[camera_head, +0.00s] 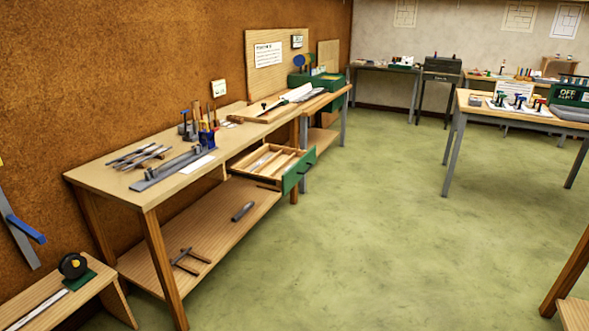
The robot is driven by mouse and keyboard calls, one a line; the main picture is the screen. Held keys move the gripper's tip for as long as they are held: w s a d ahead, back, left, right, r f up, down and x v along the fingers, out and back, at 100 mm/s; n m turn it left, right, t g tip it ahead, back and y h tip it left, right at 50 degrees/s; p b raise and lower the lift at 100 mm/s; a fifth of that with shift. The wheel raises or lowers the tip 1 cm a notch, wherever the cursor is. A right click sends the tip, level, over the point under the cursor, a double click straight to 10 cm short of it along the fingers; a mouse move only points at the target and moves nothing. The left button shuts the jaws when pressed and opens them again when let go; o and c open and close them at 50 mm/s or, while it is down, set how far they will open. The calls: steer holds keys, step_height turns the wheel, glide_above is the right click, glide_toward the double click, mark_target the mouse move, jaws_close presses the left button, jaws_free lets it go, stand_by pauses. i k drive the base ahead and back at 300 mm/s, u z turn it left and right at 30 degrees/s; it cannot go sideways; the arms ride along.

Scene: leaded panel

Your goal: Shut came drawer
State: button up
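The came drawer (297,172) is a wooden drawer with a green front, under the right part of the long workbench (131,186) on the left. It stands pulled out toward the open floor. A dark handle (308,168) shows on its green front. Inside are wooden dividers with pale strips lying lengthwise between them. My gripper is not in view, and no part of my arm shows near the drawer.
A second bench with a green box (329,81) adjoins the workbench at the back. The workbench's lower shelf (218,236) holds a grey bar and dark tools. A table (535,116) stands at right. The green floor (380,220) before the drawer is clear. A wooden leg (567,271) shows at lower right.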

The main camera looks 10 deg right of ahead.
mark_target(270, 175)
steer(key=i, duration=0.3)
steer(key=z, duration=4.25)
steer(key=i, duration=0.1)
steer(key=u, duration=2.5)
steer(key=i, duration=1.6)
steer(key=u, duration=0.05)
